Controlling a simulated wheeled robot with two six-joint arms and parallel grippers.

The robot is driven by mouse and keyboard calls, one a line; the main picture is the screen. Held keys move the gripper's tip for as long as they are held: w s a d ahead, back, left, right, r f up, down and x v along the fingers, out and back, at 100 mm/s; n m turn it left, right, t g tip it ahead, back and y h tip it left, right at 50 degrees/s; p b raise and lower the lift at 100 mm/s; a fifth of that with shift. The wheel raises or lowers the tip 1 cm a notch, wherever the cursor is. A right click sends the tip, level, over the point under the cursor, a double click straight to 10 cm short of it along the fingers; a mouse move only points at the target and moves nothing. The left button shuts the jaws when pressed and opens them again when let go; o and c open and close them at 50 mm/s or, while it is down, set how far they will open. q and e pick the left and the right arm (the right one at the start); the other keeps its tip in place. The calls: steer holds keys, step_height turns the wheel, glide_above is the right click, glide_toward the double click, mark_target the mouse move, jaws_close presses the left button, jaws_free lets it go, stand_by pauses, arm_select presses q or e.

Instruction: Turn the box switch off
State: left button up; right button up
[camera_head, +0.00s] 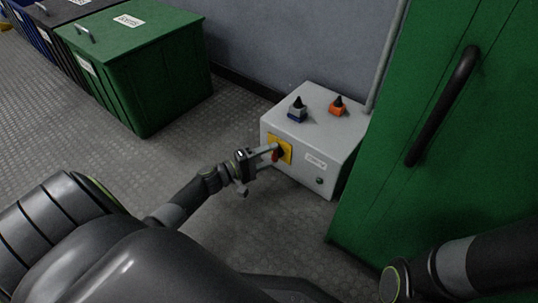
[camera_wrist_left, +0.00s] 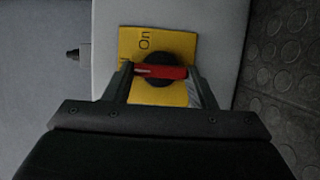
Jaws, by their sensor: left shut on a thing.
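The box (camera_head: 315,171) is a light grey cabinet standing on the floor against the wall. Its switch is a red and black rotary handle (camera_wrist_left: 160,71) on a yellow plate (camera_head: 286,145) on the front face.
A green cabinet door with a black handle (camera_head: 443,105) is close on the right. A green bin (camera_head: 150,75) stands at the left. Floor between is clear.

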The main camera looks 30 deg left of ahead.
stand_by(0.3)
arm_select(q)
steer(key=o, duration=1)
steer(key=p+v, duration=0.5)
steer(key=v, duration=1.2)
steer(key=shift+s+a+f+p, duration=0.1)
steer(key=shift+s+p, duration=0.2)
